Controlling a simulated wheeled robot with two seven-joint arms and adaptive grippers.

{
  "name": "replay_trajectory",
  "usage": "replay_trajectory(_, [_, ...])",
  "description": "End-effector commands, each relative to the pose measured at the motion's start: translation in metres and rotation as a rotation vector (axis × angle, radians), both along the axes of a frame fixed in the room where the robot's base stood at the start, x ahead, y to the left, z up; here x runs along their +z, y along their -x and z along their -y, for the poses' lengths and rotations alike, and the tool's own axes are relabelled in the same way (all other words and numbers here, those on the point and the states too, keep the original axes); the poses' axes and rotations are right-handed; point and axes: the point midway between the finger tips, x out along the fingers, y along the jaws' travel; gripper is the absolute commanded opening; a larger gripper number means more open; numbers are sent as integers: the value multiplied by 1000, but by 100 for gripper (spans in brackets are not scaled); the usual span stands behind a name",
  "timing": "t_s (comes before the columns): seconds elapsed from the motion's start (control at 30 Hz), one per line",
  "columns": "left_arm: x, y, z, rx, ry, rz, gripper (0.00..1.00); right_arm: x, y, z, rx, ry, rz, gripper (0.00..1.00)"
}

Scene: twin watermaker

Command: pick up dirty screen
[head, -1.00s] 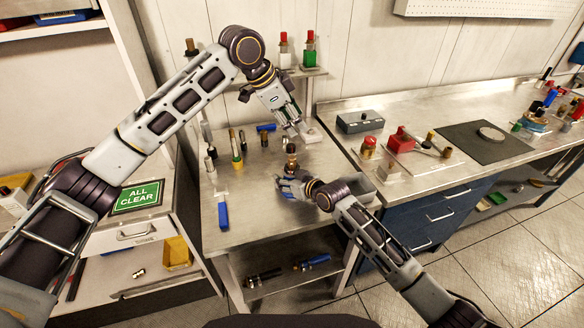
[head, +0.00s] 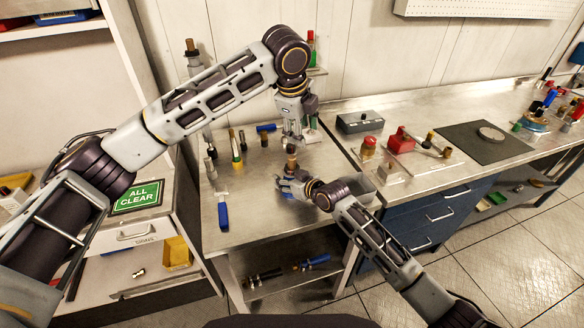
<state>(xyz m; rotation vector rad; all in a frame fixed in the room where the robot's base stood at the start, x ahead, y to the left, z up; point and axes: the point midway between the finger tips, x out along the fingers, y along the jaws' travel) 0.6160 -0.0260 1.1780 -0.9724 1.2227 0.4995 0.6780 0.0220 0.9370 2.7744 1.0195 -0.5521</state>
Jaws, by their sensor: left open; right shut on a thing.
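A small upright dark cylinder with a copper-brown top (head: 291,163) stands at the middle of the steel table (head: 250,215). I cannot tell whether the dirty screen is this top or sits inside the cylinder. My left gripper (head: 292,141) is open and points down just above the brown top; its fingertips partly hide it, and I cannot tell if they touch. My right gripper (head: 283,186) is shut on the lower part of the cylinder from the right, hiding its base.
Several small fittings stand at the table's left, among them a yellow-green one (head: 236,158). A blue-handled tool (head: 223,212) lies near the left edge. A grey box (head: 359,121) and a red block (head: 401,141) stand on the right bench.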

Motion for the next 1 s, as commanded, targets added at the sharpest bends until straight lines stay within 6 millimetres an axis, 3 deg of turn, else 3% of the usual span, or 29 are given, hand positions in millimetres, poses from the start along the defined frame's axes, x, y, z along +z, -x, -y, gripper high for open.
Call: replay_trajectory(1.0, [-9, 1, -28, -754, -377, 73, 48, 0, 0, 0, 0, 0, 0, 13])
